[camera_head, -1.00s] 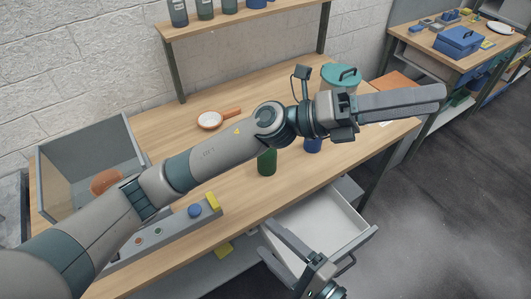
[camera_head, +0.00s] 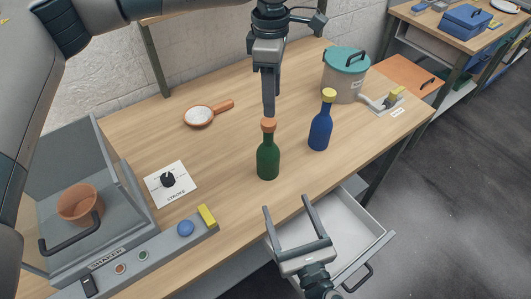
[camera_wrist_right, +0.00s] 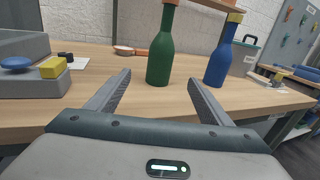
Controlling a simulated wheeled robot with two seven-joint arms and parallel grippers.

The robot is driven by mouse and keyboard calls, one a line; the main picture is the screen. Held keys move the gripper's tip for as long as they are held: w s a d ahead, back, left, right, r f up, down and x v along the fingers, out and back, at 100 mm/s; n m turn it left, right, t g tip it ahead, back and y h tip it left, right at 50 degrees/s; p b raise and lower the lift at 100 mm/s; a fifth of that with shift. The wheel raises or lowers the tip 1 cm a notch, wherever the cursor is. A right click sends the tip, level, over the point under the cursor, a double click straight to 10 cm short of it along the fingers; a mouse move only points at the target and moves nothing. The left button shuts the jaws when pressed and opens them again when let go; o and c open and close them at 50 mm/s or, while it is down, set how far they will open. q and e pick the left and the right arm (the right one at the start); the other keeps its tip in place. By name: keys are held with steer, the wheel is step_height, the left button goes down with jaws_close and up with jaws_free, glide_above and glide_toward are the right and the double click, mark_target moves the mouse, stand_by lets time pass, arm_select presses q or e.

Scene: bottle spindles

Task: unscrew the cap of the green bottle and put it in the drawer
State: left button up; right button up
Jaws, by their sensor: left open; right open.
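The green bottle (camera_head: 268,160) stands upright on the wooden table, with an orange-brown cap (camera_head: 268,125) on top. My left gripper (camera_head: 269,112) points down with its fingertips right at or just above the cap; it is open, though its jaws are seen edge-on in the head view. My right gripper (camera_head: 288,210) is open and empty, in front of the table edge, facing the green bottle. In the right wrist view the green bottle (camera_wrist_right: 160,55) stands beyond and between its fingers. The drawer (camera_head: 345,225) is pulled open below the table and looks empty where visible.
A blue bottle (camera_head: 320,130) with a yellow cap stands right of the green one. A lidded pot (camera_head: 343,82) stands at the back right. The shaker (camera_head: 125,262) with a terracotta pot (camera_head: 80,203) is at left.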

mark_target(268, 159)
arm_select(q)
steer(key=shift+w+a+r, duration=0.2)
steer(key=shift+w+a, duration=0.05)
steer(key=shift+a, duration=0.15)
arm_select(e)
steer(key=shift+d+f, duration=0.1)
steer(key=shift+f, duration=0.05)
steer(key=shift+w, duration=0.1)
arm_select(q)
steer(key=shift+d, duration=0.1)
arm_select(e)
steer(key=x, duration=1.7)
steer(key=shift+w, duration=0.15)
jaws_close()
arm_select(q)
steer(key=shift+m, duration=0.3)
